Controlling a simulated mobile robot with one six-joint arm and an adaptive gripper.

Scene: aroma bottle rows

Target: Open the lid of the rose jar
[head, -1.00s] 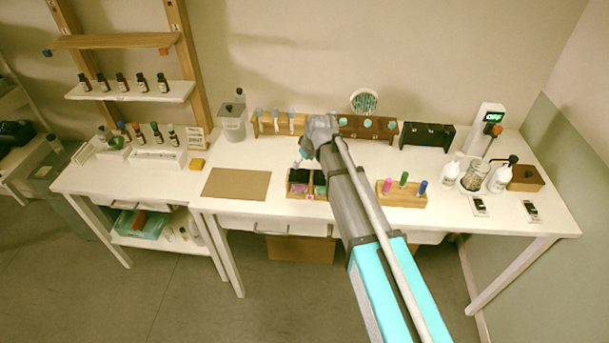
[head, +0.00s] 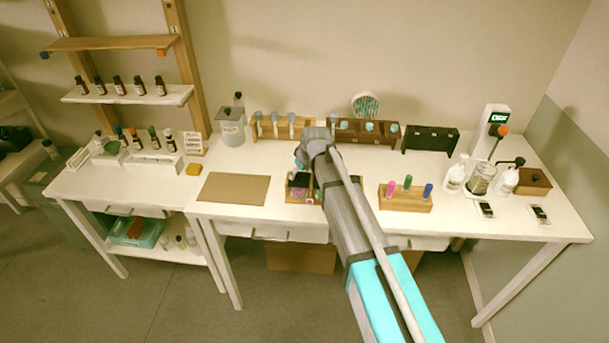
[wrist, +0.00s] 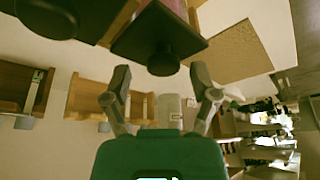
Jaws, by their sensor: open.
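In the wrist view, a dark square lid (wrist: 135,42) with a round black knob (wrist: 163,60) shows above my gripper, on a jar with a dull reddish side (wrist: 181,14). This looks like the rose jar, but no label is readable. A second dark lid with a knob (wrist: 48,18) is at the upper left. My gripper (wrist: 162,88) is open, its fingers spread wide just short of the nearer knob, with nothing held. In the head view my arm's end is over the small wooden box (head: 290,200) and hides most of the jars.
A brown board (head: 233,189) lies left of the box. A rack with three coloured bottles (head: 405,202) stands to the right. Racks of vials (head: 282,128) line the back. A lidded grey container (head: 230,127) stands at the back left.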

